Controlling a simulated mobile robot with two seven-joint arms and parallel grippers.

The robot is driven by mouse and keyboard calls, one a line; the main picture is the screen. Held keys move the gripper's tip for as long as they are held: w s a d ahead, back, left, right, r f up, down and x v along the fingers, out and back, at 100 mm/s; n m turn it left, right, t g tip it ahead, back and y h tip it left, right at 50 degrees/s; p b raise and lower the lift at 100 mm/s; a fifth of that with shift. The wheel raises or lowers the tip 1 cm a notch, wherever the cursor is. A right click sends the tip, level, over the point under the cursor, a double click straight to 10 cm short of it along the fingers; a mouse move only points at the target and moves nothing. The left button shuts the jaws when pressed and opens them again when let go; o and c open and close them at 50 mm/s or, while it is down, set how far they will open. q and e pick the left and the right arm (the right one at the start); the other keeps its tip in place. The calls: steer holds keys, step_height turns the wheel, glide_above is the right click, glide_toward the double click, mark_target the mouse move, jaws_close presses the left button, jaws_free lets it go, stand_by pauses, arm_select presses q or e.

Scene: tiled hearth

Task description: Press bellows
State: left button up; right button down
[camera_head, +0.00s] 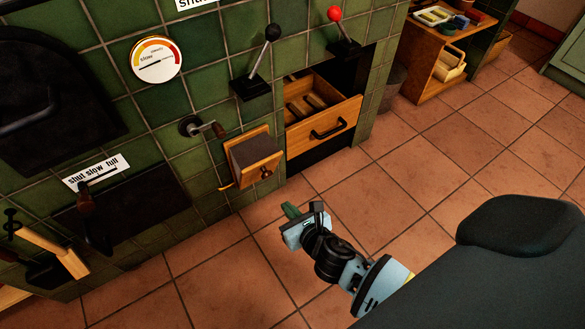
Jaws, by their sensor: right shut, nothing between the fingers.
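The bellows (252,157) stick out from the green tiled hearth wall. They have a wooden front board with a small round knob and dark, greyish folds between the boards, which stand apart. My right gripper (301,215) is shut and empty. It is over the floor, below and to the right of the bellows in the picture, apart from them. My left gripper is not in view.
An open wooden drawer (322,118) juts out right of the bellows. Two levers, black-knobbed (273,33) and red-knobbed (334,15), stand above. A round gauge (156,59) is on the wall. A wooden shelf (447,60) stands at upper right. The tiled floor (400,170) is clear.

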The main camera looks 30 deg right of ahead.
steer(key=w+b, duration=0.3)
steer(key=w, duration=0.5)
steer(key=shift+w+f, duration=0.3)
steer(key=shift+w, duration=0.1)
